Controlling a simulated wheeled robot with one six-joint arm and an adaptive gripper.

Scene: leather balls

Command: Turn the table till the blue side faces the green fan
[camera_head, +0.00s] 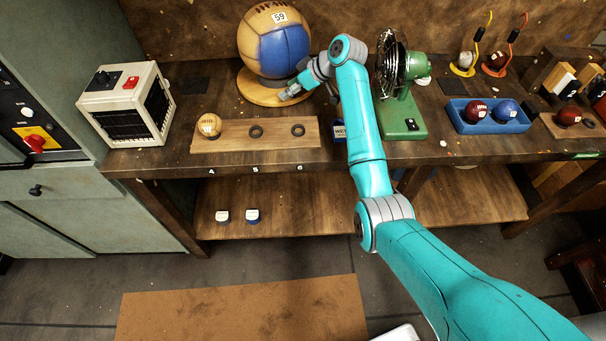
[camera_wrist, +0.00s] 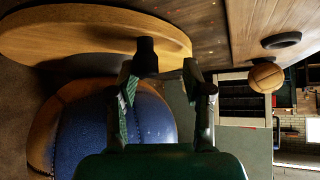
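The round wooden table (camera_head: 262,92) stands on the bench under a large ball (camera_head: 262,22) with tan and blue panels. The ball's blue side (camera_head: 284,50) faces the front and right in the head view; the green fan (camera_head: 404,115) stands further right. My gripper (camera_head: 288,96) is at the table's front right rim. In the wrist view, my gripper (camera_wrist: 168,66) has its fingers apart, with the left fingertip over the table's rim (camera_wrist: 80,35) and the blue side (camera_wrist: 85,130) behind. A dark piece at that fingertip overlaps the rim; I cannot tell whether they touch.
A wooden board (camera_head: 275,135) with a small tan ball (camera_head: 209,125) and two dark rings lies in front. A white heater (camera_head: 127,105) stands left. A blue tray (camera_head: 487,116) with two balls is at the right. My arm passes between the board and the fan.

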